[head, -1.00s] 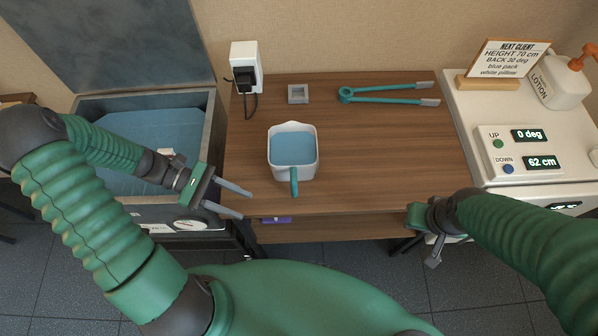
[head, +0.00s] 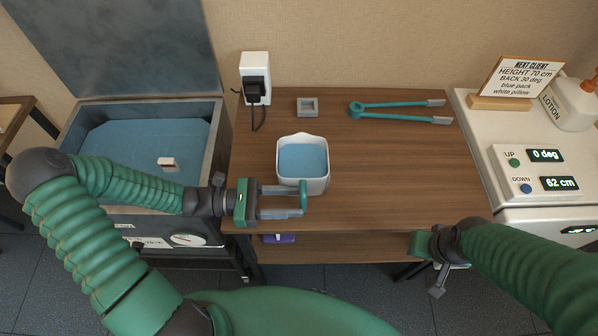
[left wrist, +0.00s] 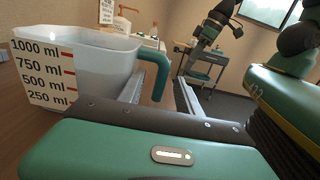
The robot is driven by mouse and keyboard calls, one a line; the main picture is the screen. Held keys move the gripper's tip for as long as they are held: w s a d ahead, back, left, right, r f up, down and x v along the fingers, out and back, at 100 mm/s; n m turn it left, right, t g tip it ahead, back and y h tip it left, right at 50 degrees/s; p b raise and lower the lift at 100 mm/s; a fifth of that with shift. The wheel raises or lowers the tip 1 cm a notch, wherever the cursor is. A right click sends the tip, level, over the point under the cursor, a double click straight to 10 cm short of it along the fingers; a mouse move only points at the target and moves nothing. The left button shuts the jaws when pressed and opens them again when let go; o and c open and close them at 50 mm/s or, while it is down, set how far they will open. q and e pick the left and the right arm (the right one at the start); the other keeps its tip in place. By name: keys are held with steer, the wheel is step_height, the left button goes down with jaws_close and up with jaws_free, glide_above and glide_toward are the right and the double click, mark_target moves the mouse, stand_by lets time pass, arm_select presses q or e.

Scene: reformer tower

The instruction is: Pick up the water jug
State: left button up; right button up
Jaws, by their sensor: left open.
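The water jug (head: 303,163) is a white square pitcher filled with blue water, upright near the front edge of the wooden table. Its teal handle (head: 304,194) faces the front. My left gripper (head: 303,201) is open, pointing right, with its grey fingers at the handle. In the left wrist view the jug (left wrist: 100,62) has a millilitre scale, and its handle (left wrist: 158,72) stands between the open fingers (left wrist: 162,92). I cannot tell whether the fingers touch it. My right gripper (head: 440,268) hangs off the table's front edge, its jaws unclear.
Teal tongs (head: 400,112) and a small grey square frame (head: 308,106) lie behind the jug on the table (head: 400,180). A water tank (head: 140,140) stands at left. A white control unit (head: 535,172), sign (head: 522,78) and lotion bottle (head: 572,103) are at right.

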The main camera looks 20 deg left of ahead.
arm_select(q)
steer(key=x, duration=0.3)
steer(key=shift+s+d, duration=0.1)
steer(key=shift+d, duration=0.2)
steer(key=shift+a, duration=0.5)
steer(key=c, duration=0.9)
steer(key=shift+d, duration=0.1)
steer(key=shift+d+r, duration=0.1)
